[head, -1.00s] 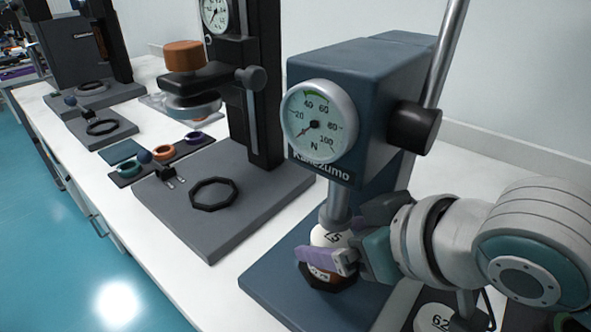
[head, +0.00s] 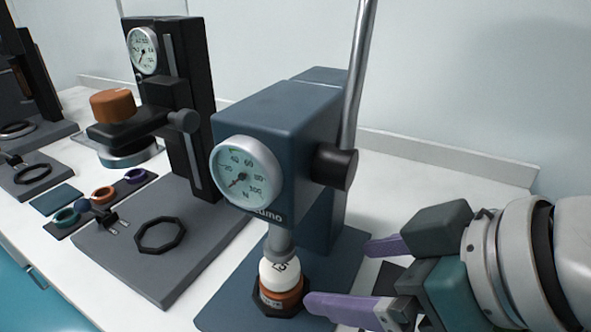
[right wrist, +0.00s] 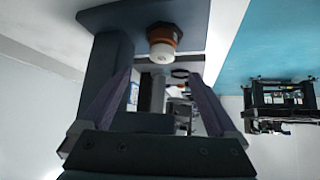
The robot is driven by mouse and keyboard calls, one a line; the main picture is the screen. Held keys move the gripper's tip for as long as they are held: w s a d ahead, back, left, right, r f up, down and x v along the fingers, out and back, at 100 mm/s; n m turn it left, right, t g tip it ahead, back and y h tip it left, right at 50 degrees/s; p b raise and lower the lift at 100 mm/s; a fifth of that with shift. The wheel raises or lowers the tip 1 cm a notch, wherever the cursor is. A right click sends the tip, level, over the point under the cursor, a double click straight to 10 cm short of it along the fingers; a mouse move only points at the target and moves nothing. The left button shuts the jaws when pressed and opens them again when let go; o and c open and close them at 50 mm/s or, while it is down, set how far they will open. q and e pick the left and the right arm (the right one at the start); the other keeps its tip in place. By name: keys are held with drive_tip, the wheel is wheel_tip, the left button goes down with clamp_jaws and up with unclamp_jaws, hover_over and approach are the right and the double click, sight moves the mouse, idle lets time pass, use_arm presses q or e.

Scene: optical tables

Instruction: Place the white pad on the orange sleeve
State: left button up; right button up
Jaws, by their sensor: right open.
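The white pad (head: 279,273) sits on top of the orange sleeve (head: 281,296) under the plunger of the blue press (head: 262,125). The sleeve stands in a dark octagonal ring on the press base. In the right wrist view the white pad (right wrist: 161,54) and orange sleeve (right wrist: 163,33) show together between my fingers, farther off. My right gripper (head: 338,274) is open and empty, to the right of the pad and apart from it; its purple fingers also show in the right wrist view (right wrist: 152,100). My left gripper is not in view.
A black press stand with an orange weight (head: 112,104) and an empty octagonal ring (head: 160,235) stands to the left. A dark strip holds several coloured rings (head: 103,195). The white bench (head: 420,205) is clear behind my right gripper.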

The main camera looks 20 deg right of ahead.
drive_tip(key=s+d+f+m+g+h, duration=0.1)
drive_tip(key=s+f+g, duration=0.3)
drive_tip(key=s, duration=0.7)
drive_tip(key=shift+d+m+g+h, duration=0.4)
drive_tip(key=shift+d+h, duration=0.4)
drive_tip(key=shift+d, duration=0.1)
